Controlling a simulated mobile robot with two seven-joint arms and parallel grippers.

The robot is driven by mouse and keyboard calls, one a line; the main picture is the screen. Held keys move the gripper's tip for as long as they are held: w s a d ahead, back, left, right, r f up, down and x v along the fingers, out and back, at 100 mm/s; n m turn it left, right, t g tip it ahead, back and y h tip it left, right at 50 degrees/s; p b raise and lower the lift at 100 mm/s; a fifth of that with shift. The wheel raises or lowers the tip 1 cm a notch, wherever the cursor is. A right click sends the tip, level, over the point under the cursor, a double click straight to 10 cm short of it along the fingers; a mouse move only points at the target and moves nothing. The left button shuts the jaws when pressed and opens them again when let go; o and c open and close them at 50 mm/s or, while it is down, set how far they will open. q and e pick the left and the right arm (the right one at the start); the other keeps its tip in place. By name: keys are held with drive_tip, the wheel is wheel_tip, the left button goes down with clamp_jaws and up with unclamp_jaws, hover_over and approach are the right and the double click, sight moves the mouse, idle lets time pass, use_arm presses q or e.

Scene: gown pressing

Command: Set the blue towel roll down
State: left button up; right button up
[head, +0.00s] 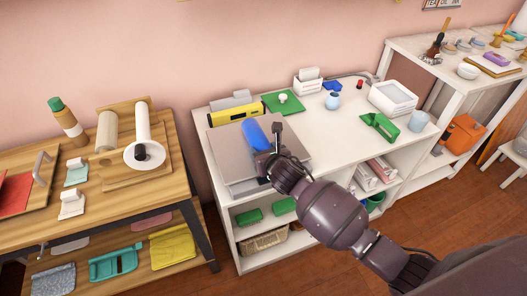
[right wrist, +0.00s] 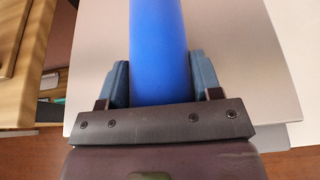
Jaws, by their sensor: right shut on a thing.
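The blue towel roll (head: 254,134) is a smooth blue cylinder over the flat grey panel (head: 224,148) at the left end of the white shelf unit. My right gripper (head: 268,157) is shut on its near end. In the right wrist view the roll (right wrist: 160,50) lies between the two blue-grey fingers of the gripper (right wrist: 160,82) and points away from me. Whether the roll touches the panel or hangs just above it cannot be told. My left gripper is out of view.
A yellow and black device (head: 236,113) stands behind the panel, with a green mat (head: 284,103) to its right. A green tool (head: 380,126) and a white tray (head: 393,97) stand further right. The middle of the white top (head: 335,125) is clear. A wooden table (head: 110,200) is at left.

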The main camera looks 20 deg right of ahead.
drive_tip(key=shift+r, duration=0.2)
drive_tip(key=shift+f, duration=0.15)
drive_tip(key=o, duration=1.1)
